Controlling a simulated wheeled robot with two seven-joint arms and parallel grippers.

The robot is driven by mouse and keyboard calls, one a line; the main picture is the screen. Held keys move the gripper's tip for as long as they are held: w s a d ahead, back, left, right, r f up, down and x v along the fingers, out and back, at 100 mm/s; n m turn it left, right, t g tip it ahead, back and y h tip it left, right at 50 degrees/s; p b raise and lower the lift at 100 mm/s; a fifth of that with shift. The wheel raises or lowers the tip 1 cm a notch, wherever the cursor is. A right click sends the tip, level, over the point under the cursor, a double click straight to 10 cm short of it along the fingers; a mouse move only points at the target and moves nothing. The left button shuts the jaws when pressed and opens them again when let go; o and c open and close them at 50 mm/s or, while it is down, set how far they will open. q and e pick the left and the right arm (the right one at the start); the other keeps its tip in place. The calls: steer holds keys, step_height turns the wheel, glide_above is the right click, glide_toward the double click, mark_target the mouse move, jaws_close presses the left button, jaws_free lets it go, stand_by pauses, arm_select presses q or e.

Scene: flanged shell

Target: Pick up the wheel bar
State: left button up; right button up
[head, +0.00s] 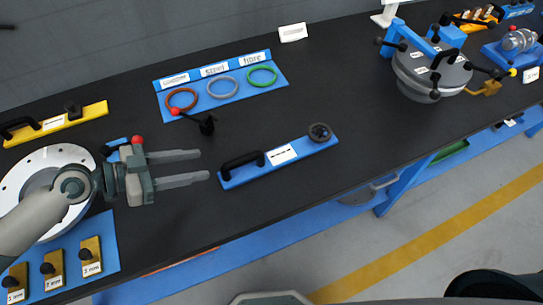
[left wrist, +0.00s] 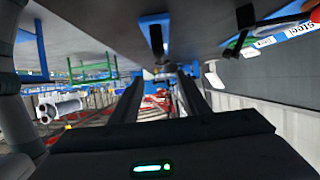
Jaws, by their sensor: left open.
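The wheel bar (head: 235,178) is a blue bar with a black arched handle (head: 243,163), a white label and a dark round wheel (head: 319,132) at its far right end. It lies on the black bench top near the front edge. My left gripper (head: 204,165) is open and empty, its two fingers pointing right toward the handle end, with a small gap to the bar. In the left wrist view, a blue and black piece (left wrist: 155,35) shows above and between the fingers; I cannot tell for sure that it is the bar. My right gripper is not in view.
A red-knobbed black lever piece (head: 206,124) stands behind the gripper, near a blue ring board (head: 272,98). A yellow bar (head: 75,117) and a white flange (head: 30,165) are at left. A grey shell (head: 430,75) is at back right. Bench right of the bar is clear.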

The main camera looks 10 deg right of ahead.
arm_select(q)
steer(key=d, duration=0.1)
steer(key=p, duration=0.5)
glide_toward(254, 157)
steer(key=w+d+f, duration=0.2)
steer(key=d, duration=0.1)
steer(key=shift+w+f, duration=0.1)
steer(key=shift+x, duration=0.75)
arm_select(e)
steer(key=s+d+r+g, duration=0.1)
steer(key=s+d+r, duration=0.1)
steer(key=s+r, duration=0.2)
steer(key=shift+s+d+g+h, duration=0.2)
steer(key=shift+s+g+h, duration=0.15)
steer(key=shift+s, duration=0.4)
arm_select(q)
steer(key=shift+f, duration=0.1)
steer(key=shift+w+d+f+p, duration=0.15)
steer(key=shift+d+p, duration=0.3)
steer(key=shift+p, duration=0.3)
steer(key=p+x, duration=0.1)
steer(key=x, duration=0.2)
steer(key=shift+a+p, duration=0.1)
steer(key=shift+p, duration=0.3)
steer(key=shift+w+d+f, duration=0.2)
steer(key=shift+d+f, duration=0.2)
steer(key=shift+d, duration=0.1)
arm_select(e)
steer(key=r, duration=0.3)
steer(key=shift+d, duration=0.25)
